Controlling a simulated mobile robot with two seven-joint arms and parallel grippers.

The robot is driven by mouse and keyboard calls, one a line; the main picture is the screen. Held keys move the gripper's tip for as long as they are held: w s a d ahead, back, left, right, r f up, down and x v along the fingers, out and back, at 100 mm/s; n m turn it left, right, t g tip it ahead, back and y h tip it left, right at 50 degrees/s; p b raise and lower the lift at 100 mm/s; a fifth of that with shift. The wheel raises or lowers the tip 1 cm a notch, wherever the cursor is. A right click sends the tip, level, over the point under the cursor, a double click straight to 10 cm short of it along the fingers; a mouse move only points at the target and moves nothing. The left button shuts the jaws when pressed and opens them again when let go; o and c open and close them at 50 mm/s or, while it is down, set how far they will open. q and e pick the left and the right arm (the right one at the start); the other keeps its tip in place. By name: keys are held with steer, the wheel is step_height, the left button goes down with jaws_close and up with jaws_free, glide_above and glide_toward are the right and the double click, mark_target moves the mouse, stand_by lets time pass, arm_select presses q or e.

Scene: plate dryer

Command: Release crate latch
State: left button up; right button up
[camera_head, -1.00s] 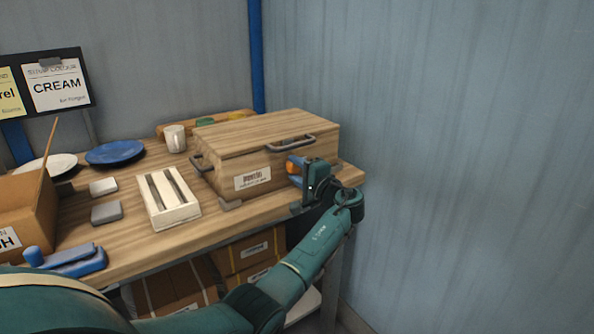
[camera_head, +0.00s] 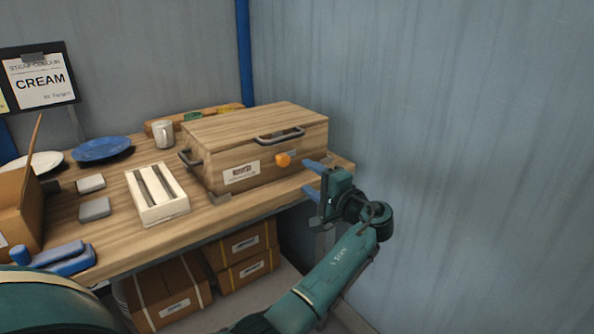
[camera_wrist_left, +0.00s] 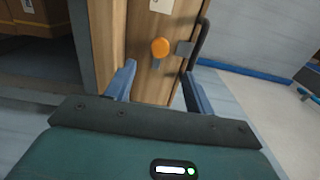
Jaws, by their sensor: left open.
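The wooden crate (camera_head: 222,158) stands closed on the workbench, with a barcode label and dark metal handles. The orange latch knob (camera_head: 283,159) is on its front face, beside a small metal plate. The knob also shows in the left wrist view (camera_wrist_left: 160,47), ahead of and between the spread fingers. My left gripper (camera_head: 309,178) is open and empty, to the right of the knob and apart from it. Its two blue fingers show in the left wrist view (camera_wrist_left: 158,88). My right gripper is not in view.
On the workbench (camera_head: 215,222), a white slotted block (camera_head: 150,208), grey blocks (camera_head: 95,209), a mug (camera_head: 162,134), a blue plate (camera_head: 101,149) and an open cardboard box (camera_head: 28,205) stand left of the crate. Cardboard boxes (camera_head: 245,270) lie below. A wall is close on the right.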

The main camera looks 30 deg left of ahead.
arm_select(q)
steer(key=shift+v, duration=1.55)
